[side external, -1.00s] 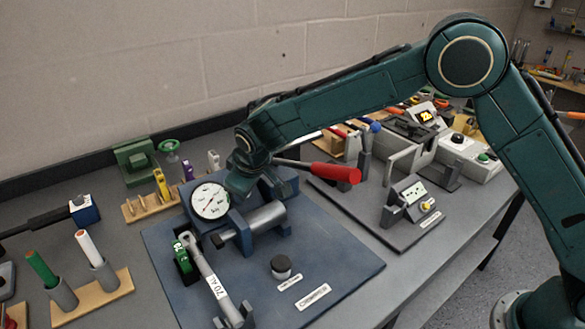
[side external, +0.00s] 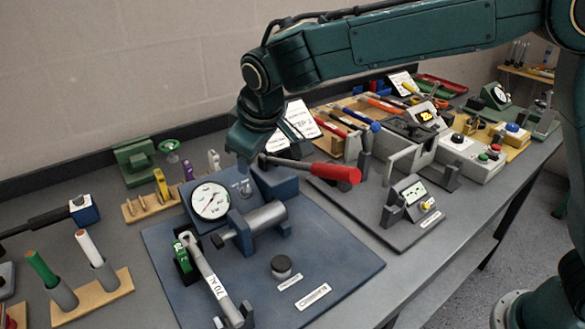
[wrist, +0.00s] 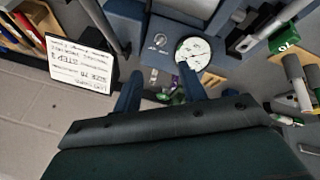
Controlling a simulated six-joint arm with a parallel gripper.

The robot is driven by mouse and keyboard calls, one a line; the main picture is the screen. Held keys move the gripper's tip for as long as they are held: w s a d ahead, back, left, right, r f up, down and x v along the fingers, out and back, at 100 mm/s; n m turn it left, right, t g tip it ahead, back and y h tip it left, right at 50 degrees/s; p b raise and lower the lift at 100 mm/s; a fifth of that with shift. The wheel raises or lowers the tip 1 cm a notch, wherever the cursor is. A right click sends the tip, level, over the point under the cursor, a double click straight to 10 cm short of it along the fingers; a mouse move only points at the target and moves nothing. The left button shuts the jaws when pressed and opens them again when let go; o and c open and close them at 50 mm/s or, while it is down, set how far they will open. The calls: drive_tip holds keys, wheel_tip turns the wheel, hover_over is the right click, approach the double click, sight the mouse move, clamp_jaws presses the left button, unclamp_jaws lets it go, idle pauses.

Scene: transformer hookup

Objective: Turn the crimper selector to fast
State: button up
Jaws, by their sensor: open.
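The crimper is a blue unit on a blue-grey base plate (side external: 345,268), with a white dial gauge (side external: 210,201) on its panel. Beside the gauge is a small grey selector (side external: 243,188) with faint marks; the wrist view shows it too (wrist: 159,40), but its setting is too small to read. A black round knob (side external: 281,266) stands on the base plate by a label. My gripper (side external: 244,158) hangs above and behind the panel, apart from it. In the wrist view its two blue fingers (wrist: 160,82) are spread and empty.
A red-handled lever (side external: 335,173) sticks out right of my gripper. A white instruction card (wrist: 80,77) stands behind. A rack of small coloured tools (side external: 165,195) is left of the crimper. A cable labelled 70 Al (side external: 215,280) lies in front of it.

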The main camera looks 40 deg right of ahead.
drive_tip(key=s+d+r+m, duration=0.1)
drive_tip(key=s+d+r, duration=0.3)
drive_tip(key=s+d, duration=0.2)
drive_tip(key=s+d+r+m, duration=0.1)
drive_tip(key=s+d+r, duration=0.3)
drive_tip(key=d, duration=0.6)
drive_tip(key=shift+s+m+y, duration=0.3)
drive_tip(key=shift+s, duration=0.65)
drive_tip(key=s+d+f+m, duration=0.1)
drive_tip(key=s+d, duration=0.3)
drive_tip(key=s, duration=0.6)
drive_tip(key=s+d+f+m, duration=0.2)
drive_tip(key=s+d, duration=0.1)
drive_tip(key=s, duration=0.7)
drive_tip(key=shift+d+f, duration=0.3)
drive_tip(key=shift+d, duration=0.1)
